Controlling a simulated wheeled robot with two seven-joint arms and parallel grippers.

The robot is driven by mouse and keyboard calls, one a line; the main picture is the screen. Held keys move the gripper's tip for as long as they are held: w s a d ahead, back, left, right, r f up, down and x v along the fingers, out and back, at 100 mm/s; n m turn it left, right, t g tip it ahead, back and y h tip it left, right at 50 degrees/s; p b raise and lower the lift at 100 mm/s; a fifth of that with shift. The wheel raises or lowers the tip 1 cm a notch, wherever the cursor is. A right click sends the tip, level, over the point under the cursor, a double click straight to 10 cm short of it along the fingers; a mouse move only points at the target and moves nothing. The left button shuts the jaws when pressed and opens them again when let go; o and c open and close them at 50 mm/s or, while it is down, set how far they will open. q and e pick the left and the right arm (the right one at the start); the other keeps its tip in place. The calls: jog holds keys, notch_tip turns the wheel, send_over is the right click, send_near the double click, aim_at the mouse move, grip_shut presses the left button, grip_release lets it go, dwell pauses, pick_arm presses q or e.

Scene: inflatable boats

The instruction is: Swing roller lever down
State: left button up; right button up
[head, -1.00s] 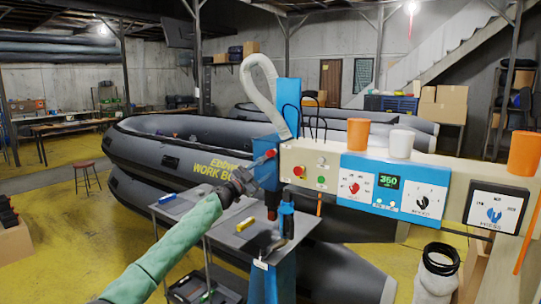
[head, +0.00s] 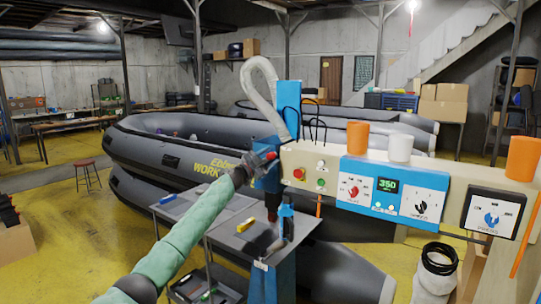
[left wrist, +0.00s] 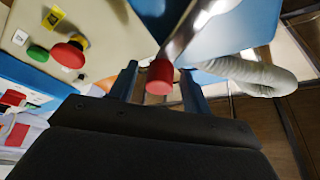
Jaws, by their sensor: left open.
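The roller lever is a bare metal rod with a red knob (left wrist: 160,77) on its end, seen in the left wrist view. In the head view a small red tip (head: 271,155) shows on the blue head of the welding machine. My left gripper (head: 262,163) is raised at that tip. In the left wrist view its two blue fingers are open, one on each side of the red knob. Whether a finger touches the knob I cannot tell. My right gripper is not in view.
The machine's beige arm (head: 453,180) carries a red button (head: 299,174) and a green one right of the lever. A grey hose (head: 262,75) loops above. Below stands a small grey table (head: 222,232) with a yellow object. Grey boats (head: 150,150) lie behind.

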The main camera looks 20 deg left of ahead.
pick_arm(q)
jog(key=shift+w+d, duration=0.2)
jog(key=shift+w, duration=0.1)
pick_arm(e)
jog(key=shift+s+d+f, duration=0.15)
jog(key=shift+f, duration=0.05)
pick_arm(q)
jog(key=shift+r, duration=0.1)
grip_shut()
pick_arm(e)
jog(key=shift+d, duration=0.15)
